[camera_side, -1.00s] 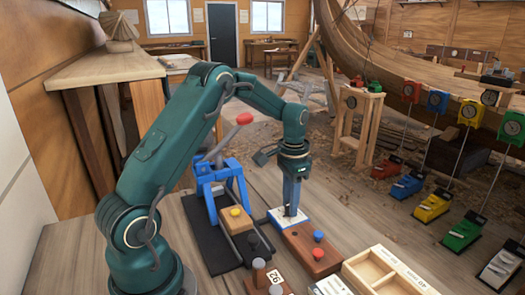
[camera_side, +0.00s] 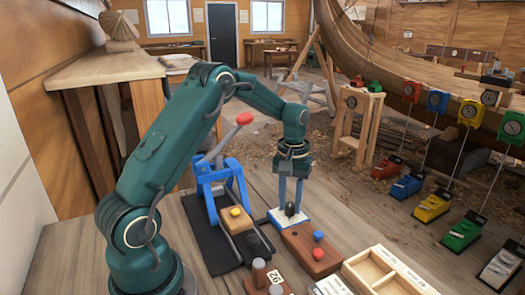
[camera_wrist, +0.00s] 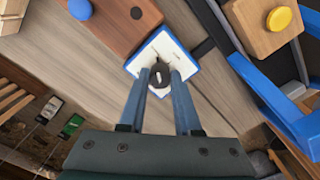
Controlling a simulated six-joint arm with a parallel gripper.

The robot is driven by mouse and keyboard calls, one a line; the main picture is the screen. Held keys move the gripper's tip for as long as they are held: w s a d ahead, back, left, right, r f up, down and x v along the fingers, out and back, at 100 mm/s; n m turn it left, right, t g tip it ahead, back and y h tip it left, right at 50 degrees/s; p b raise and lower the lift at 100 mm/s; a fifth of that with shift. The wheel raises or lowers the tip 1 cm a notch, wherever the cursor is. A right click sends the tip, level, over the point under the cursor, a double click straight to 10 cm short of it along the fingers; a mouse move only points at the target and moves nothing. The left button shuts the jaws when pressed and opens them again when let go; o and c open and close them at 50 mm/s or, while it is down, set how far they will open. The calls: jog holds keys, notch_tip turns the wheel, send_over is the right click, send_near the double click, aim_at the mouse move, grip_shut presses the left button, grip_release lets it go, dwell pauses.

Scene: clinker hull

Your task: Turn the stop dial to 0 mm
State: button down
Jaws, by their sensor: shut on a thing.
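The stop dial is a white plate with a blue edge (camera_side: 277,219) and a dark round knob (camera_side: 290,209) at its middle. It also shows in the wrist view as the plate (camera_wrist: 172,46) and the knob (camera_wrist: 160,72), which bears a small light mark. My gripper (camera_side: 290,206) points straight down over the dial, its two blue fingers shut on the knob from both sides. In the wrist view the fingertips (camera_wrist: 160,76) flank the knob. The marks on the plate are too small to read.
A brown block with blue and red buttons (camera_side: 309,247) stands in front of the dial. A blue lever press with a red knob (camera_side: 215,180) and a wood block with a yellow button (camera_side: 235,220) are to the left. A wooden tray (camera_side: 378,272) lies at the front right.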

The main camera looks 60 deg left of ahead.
aim_at(290, 205)
jog(key=shift+n, duration=0.5)
jog(key=c, duration=0.6)
grip_release()
jog(key=shift+r, duration=0.15)
jog(key=shift+r, duration=2.45)
